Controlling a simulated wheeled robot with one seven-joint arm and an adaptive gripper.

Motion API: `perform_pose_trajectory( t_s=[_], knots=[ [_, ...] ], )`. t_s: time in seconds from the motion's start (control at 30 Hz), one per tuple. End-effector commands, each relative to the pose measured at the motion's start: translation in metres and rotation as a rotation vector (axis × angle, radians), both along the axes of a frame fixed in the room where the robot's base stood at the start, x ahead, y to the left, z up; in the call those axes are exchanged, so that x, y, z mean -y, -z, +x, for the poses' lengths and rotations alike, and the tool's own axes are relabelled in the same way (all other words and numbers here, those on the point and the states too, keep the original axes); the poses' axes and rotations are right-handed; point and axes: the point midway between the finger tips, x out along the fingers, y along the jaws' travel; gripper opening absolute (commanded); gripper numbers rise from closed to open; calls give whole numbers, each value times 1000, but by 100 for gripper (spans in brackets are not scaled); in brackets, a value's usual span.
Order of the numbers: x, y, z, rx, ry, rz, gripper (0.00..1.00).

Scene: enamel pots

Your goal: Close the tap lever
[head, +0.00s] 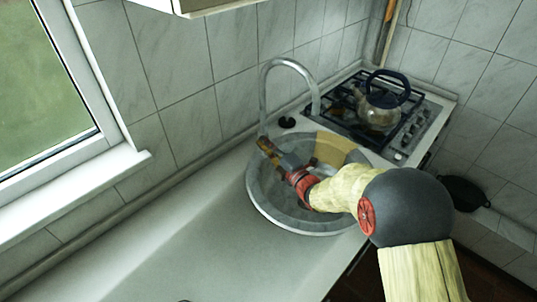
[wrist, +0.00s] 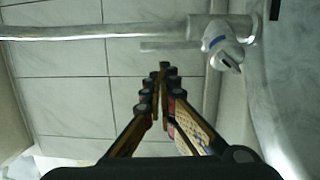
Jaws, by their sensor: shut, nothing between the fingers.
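The tap (head: 264,95) is a tall silver gooseneck at the back of the sink, its spout curving right over the basin. In the wrist view its pipe (wrist: 90,31) runs across the top. The tap's body (wrist: 226,54), with a blue mark, is at upper right. A thin rod (wrist: 165,46), which looks like the lever, points left from near the body. My gripper (head: 264,144) is over the sink's back left rim, close to the tap's base. In the wrist view its fingertips (wrist: 162,72) are together, just below the rod, with nothing between them. Contact cannot be told.
The round metal sink (head: 256,200) lies under my arm, with a tan surface (head: 343,147) at its right side. A hob (head: 428,118) with a glass kettle (head: 378,113) stands behind right. The counter (head: 170,240) at left is clear. A window (head: 50,85) is at far left.

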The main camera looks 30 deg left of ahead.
Motion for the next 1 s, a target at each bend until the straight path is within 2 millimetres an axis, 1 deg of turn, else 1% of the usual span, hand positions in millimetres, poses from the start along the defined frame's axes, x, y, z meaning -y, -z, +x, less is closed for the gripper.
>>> perform_pose_trajectory(
  t_s=[0.1,0.2,0.6,0.83,1.0],
  knots=[
    [-3,1,11,-1,1,0,0],
    [-4,0,15,-1,0,0,0],
    [-5,-1,16,0,0,0,0],
    [-11,-1,28,0,0,1,0],
    [-12,-5,30,0,1,-1,0]
  ],
)
